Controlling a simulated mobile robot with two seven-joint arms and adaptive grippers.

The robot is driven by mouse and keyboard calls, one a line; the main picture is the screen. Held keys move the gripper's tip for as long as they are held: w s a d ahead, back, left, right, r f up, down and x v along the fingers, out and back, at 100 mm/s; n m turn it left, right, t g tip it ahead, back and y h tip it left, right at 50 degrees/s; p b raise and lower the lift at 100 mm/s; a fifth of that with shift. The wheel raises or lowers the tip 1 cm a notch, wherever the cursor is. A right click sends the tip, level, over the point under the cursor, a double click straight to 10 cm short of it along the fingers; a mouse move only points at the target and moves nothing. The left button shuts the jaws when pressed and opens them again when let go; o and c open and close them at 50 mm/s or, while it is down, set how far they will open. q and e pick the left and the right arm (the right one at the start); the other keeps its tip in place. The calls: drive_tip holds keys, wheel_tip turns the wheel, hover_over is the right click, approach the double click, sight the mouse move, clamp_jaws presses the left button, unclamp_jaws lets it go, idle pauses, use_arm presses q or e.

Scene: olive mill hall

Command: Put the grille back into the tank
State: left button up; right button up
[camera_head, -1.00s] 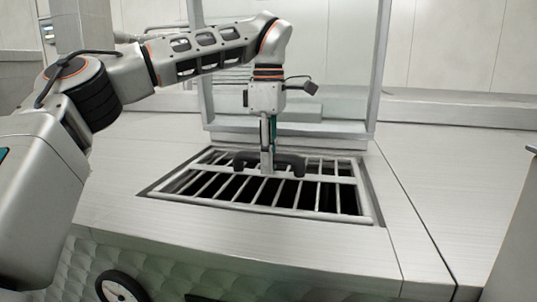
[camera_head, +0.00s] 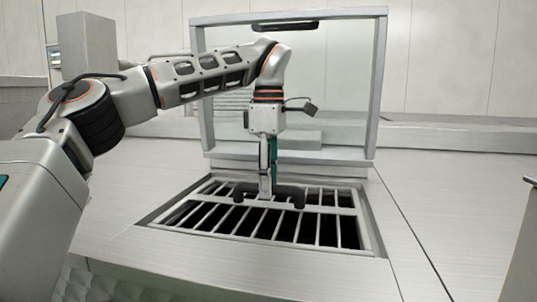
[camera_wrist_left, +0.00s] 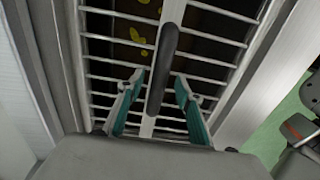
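The metal grille (camera_head: 330,209) lies in the rectangular opening of the steel tank (camera_head: 120,245). It looks about level with the rim. A black handle (camera_head: 289,190) stands up from its middle bar. My left gripper (camera_head: 267,192) points straight down at this handle. In the left wrist view, the teal-padded fingers (camera_wrist_left: 159,80) stand apart on either side of the black handle (camera_wrist_left: 163,68), with visible gaps. The grille bars (camera_wrist_left: 205,57) run across below the fingers. My right gripper is not in view.
A raised framed lid (camera_head: 381,85) with a clear panel stands behind the opening. The steel top (camera_head: 430,200) to the right is clear. In the left wrist view, a few yellow bits (camera_wrist_left: 138,38) show in the dark below the bars.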

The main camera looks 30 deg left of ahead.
use_arm(q)
wheel_tip(320, 180, up, 10)
drive_tip(key=shift+r, duration=0.2)
idle(0.4)
drive_tip(key=s+d+b, duration=0.3)
drive_tip(key=s, duration=0.8)
drive_tip(key=shift+s+b, duration=0.35)
drive_tip(key=shift+b, duration=0.05)
